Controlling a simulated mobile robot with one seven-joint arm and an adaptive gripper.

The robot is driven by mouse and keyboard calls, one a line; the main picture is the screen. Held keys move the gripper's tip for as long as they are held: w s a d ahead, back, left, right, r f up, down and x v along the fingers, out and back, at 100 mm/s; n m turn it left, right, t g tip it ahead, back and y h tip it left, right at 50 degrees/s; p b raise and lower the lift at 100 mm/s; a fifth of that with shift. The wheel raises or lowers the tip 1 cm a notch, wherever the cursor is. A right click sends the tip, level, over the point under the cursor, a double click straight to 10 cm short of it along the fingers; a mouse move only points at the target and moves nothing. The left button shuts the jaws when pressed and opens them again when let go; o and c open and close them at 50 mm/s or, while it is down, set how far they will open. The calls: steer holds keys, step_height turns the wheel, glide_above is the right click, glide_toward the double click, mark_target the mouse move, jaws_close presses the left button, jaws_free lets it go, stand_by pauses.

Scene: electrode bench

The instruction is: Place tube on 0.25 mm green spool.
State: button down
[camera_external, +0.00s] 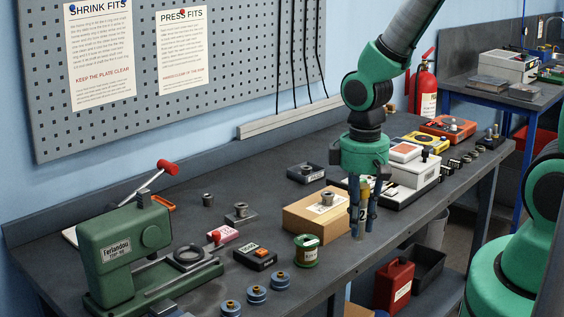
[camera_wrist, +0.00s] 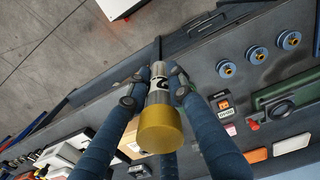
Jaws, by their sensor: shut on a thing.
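My gripper (camera_external: 362,222) points straight down over the bench and is shut on a grey tube (camera_external: 362,236) with a gold-yellow top end and a "2" on its label. In the wrist view the tube (camera_wrist: 159,98) stands between my fingers (camera_wrist: 158,83), gold end towards the camera. The tube looks upright. Its gap to the bench cannot be told. The green spool (camera_external: 306,251), with copper-coloured winding and a pale label, stands upright on the bench, left of my gripper and apart from it. I cannot make this spool out in the wrist view.
A cardboard box (camera_external: 309,223) with a metal part on top stands just behind and left of my gripper. Several blue spools (camera_external: 257,294) stand near the front edge. A black box with an orange switch (camera_external: 256,258) and a green press (camera_external: 130,255) are further left.

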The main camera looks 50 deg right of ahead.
steer(key=w, duration=0.8)
steer(key=w+f, duration=0.1)
steer(key=w, duration=0.4)
steer(key=shift+a, duration=0.25)
steer(key=shift+f, duration=0.1)
steer(key=shift+w, duration=0.45)
steer(key=shift+f, duration=1.8)
steer(key=shift+f, duration=0.1)
steer(key=c, duration=1.5)
jaws_free()
steer(key=shift+c, duration=0.2)
step_height(320, 180, up, 12)
